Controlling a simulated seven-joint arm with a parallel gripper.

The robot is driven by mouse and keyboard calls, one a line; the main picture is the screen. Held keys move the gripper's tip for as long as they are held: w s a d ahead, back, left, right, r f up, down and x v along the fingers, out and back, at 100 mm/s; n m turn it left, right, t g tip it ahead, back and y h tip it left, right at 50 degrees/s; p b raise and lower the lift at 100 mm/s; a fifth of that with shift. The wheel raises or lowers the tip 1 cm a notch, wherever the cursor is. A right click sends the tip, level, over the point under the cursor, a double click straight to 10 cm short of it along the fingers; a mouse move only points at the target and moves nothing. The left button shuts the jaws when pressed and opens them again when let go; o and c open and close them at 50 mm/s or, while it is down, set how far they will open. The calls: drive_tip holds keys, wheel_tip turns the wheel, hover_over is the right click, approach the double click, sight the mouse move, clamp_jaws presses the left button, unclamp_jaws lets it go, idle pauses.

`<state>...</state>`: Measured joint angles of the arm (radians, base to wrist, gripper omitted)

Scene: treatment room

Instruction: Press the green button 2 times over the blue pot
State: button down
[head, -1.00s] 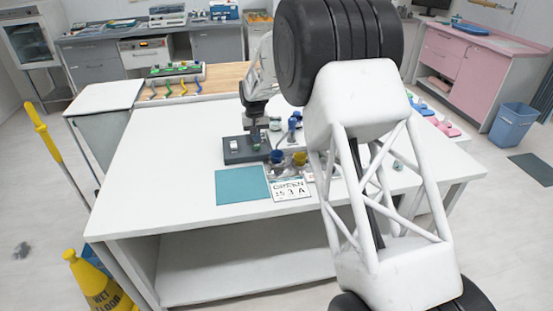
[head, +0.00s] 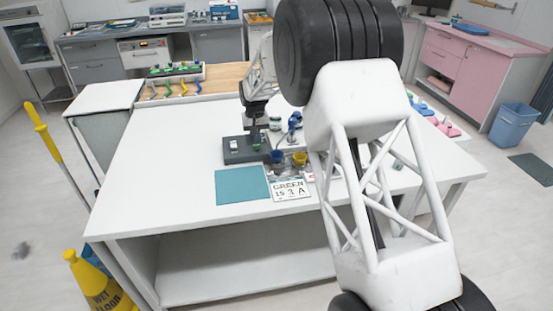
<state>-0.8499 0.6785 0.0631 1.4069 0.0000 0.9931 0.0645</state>
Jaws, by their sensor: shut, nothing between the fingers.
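My gripper (head: 255,138) is shut and empty. It points down over the right part of a dark grey box (head: 238,157) on the white table. A small green spot, apparently the green button (head: 257,148), shows right under the fingertips. I cannot tell whether they touch it. The blue pot (head: 277,157) stands just right of the box, with a yellow pot (head: 300,160) to its right. The gripper is left of the blue pot, not above it.
A blue-topped item (head: 294,123) and a small jar (head: 275,124) stand behind the pots. Pink items (head: 447,128) lie at the right. The white table's (head: 150,190) left side is clear.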

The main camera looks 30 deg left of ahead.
sight(257, 145)
drive_tip(key=shift+f, duration=1.7)
idle(0.6)
drive_tip(key=shift+r, duration=1.65)
drive_tip(key=shift+f, duration=1.8)
drive_tip(key=shift+r, duration=1.8)
drive_tip(key=shift+r, duration=0.15)
drive_tip(key=shift+r, duration=2.9)
